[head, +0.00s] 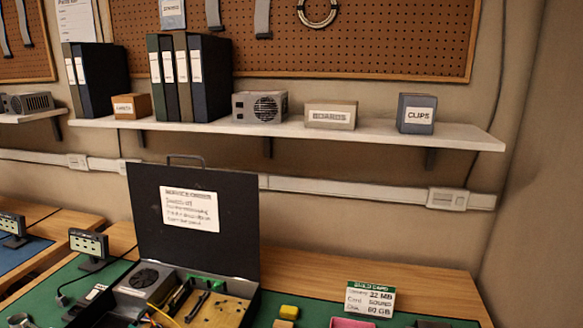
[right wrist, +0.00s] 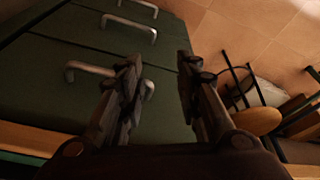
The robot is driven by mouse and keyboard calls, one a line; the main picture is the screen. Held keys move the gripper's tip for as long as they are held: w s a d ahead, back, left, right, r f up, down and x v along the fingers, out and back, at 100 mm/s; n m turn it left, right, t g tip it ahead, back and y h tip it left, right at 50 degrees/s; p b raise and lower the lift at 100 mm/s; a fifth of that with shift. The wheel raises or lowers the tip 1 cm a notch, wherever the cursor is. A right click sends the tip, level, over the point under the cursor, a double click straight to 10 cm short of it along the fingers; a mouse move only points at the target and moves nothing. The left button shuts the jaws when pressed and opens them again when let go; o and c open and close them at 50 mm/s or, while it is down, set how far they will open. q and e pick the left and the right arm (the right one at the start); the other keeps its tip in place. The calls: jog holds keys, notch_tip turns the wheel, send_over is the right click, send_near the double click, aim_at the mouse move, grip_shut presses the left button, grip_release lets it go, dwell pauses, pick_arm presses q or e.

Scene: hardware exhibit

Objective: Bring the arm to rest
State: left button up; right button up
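My right gripper (right wrist: 158,88) shows in the right wrist view with its two dark fingers apart and nothing between them. It hangs in front of a dark green drawer cabinet (right wrist: 110,50) with metal handles. One handle lies partly behind the left finger; I cannot tell the distance between them. Neither gripper shows in the head view, and my left gripper is in no view.
An open computer case (head: 190,225) stands on a green mat (head: 312,312) on the wooden table. A build card (head: 370,298) stands right of it. A shelf (head: 460,137) with binders and boxes is above. A stool (right wrist: 257,121) stands right of the cabinet.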

notch_tip(320, 180, down, 15)
jog(key=s+b, duration=0.2)
jog(key=s+d+f+g+b, duration=0.1)
jog(key=s+f+b, duration=0.1)
jog(key=s+f, duration=0.7)
jog(key=s+d+f+g+b, duration=0.1)
jog(key=s+d+f+b, duration=0.1)
jog(key=s+f, duration=0.7)
notch_tip(320, 180, down, 6)
jog(key=shift+s+d+r+b, duration=0.1)
jog(key=shift+s+d+b, duration=0.05)
jog(key=shift+b, duration=0.5)
jog(key=shift+s, duration=0.1)
